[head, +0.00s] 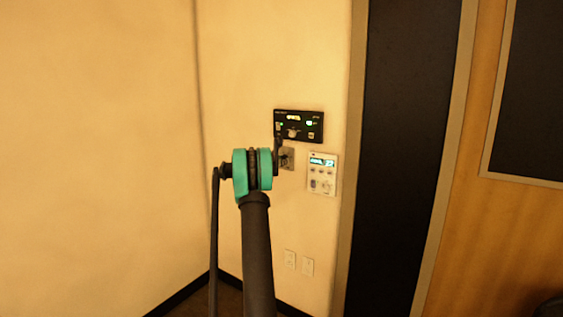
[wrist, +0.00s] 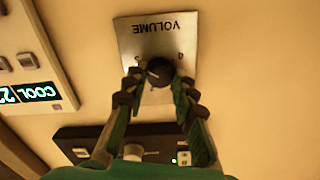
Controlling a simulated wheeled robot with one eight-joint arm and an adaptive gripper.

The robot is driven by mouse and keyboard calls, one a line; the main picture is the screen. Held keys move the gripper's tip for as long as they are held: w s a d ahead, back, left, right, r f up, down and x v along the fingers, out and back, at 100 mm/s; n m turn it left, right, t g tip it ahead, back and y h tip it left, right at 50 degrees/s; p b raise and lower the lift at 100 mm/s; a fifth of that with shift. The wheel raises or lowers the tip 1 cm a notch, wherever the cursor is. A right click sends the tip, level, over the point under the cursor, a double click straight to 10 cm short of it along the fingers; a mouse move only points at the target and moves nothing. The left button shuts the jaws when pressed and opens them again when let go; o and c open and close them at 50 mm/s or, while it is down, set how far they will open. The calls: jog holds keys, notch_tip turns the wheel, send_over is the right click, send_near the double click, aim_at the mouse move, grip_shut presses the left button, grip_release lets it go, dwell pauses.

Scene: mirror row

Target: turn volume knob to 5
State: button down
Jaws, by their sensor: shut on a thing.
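The volume knob (wrist: 160,70) is round and black, on a metal plate (wrist: 140,35) marked VOLUME, which shows upside down in the wrist view. A pale mark shows on the knob's left part; the exact setting is too small to read. Small digits stand on the plate at both sides of the knob. My gripper (wrist: 158,80) is shut on the knob, one finger on each side. In the head view the plate (head: 288,159) is on the wall, partly hidden behind my gripper (head: 279,154), which also hides the knob.
A black control panel (head: 299,124) is just above the plate. A white thermostat (head: 322,174) with a lit display is to the right. Wall outlets (head: 298,262) are lower down. A dark door panel (head: 405,150) stands farther right. The left wall is bare.

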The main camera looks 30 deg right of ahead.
dwell(0.3)
jog(key=c, duration=1.2)
grip_release()
jog(key=v, duration=1.2)
jog(key=s+a+f+n+g+y, duration=0.1)
jog(key=s+a+f+n+y, duration=0.4)
jog(key=s+a, duration=1)
jog(key=s+a+f+n+g+y, duration=0.1)
jog(key=s+a+f+n+y, duration=0.5)
jog(key=s+a+f, duration=0.5)
jog(key=s+a+f+n+y, duration=0.5)
jog(key=s+a+f, duration=0.3)
jog(key=s+a, duration=1.2)
jog(key=shift+s+a+f+n+g+y, duration=0.3)
jog(key=shift+s+f+n+g, duration=0.15)
jog(key=shift+s, duration=0.2)
